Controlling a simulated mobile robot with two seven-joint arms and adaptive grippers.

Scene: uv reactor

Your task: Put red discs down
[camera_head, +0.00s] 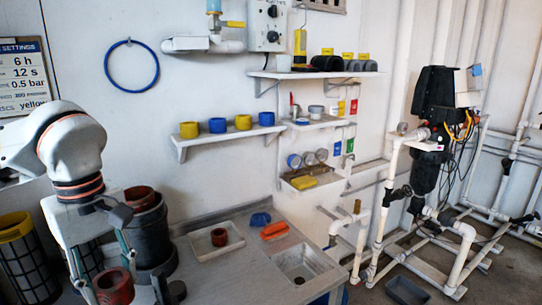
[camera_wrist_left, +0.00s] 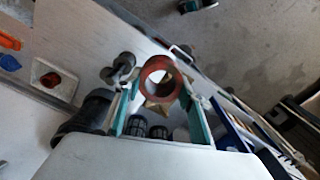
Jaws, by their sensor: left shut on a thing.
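My left gripper (camera_head: 117,272) is at the lower left, pointing down. It is shut on a red ring-shaped disc piece (camera_head: 113,287), held between its two fingers. In the left wrist view the held red piece (camera_wrist_left: 160,78) shows its open centre between the teal fingers. Another red piece (camera_head: 219,237) sits in a shallow white tray (camera_head: 200,248) on the bench, to the right of the gripper. The tray (camera_wrist_left: 43,90) also shows at the left of the left wrist view. A third reddish piece (camera_head: 139,195) is at the top of a black container. My right gripper is not in view.
The black container (camera_head: 150,235) stands close behind my left gripper. A blue item (camera_head: 260,219) and an orange item (camera_head: 274,230) lie beyond the tray, near a sink (camera_head: 300,264). A wall shelf (camera_head: 220,137) holds yellow and blue pieces. A yellow-topped filter (camera_head: 18,245) stands at far left.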

